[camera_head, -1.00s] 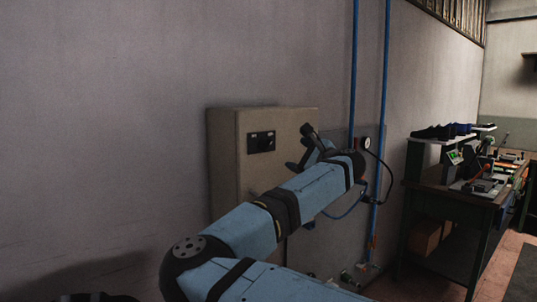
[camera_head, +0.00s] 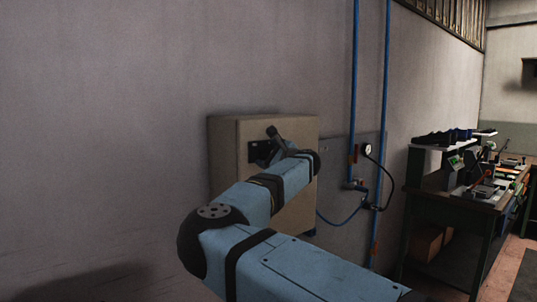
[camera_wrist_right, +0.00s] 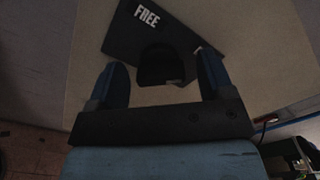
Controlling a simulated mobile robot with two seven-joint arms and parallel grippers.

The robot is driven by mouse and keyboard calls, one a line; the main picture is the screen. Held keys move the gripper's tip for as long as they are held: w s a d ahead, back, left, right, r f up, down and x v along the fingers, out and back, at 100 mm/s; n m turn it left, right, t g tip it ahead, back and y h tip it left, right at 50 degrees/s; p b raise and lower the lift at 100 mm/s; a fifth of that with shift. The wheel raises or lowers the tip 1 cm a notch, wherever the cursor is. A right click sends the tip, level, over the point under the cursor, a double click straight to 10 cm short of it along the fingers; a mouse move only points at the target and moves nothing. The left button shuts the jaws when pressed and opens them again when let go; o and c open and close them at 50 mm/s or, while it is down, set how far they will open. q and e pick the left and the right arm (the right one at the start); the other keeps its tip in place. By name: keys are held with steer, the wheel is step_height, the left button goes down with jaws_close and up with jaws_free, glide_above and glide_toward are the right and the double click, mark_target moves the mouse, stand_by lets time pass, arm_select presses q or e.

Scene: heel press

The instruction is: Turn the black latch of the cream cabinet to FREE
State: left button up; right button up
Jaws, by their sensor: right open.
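The cream cabinet (camera_head: 229,165) hangs on the grey wall in the middle of the head view. Its black latch plate (camera_head: 253,148) is partly hidden behind my right gripper (camera_head: 270,146) there. In the right wrist view the black plate carries a white FREE label (camera_wrist_right: 147,15). The black latch (camera_wrist_right: 160,66) stands out from the plate. My right gripper (camera_wrist_right: 164,73) is open, with one blue finger on each side of the latch. I cannot tell whether the fingers touch it. My left gripper is out of view.
Blue pipes (camera_head: 384,90) run down the wall right of the cabinet, with a gauge (camera_head: 367,149) and a black hose beside them. A workbench (camera_head: 450,205) with tools stands at the right. The wall left of the cabinet is bare.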

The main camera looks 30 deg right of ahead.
steer(key=shift+w, duration=0.2)
steer(key=c, duration=0.9)
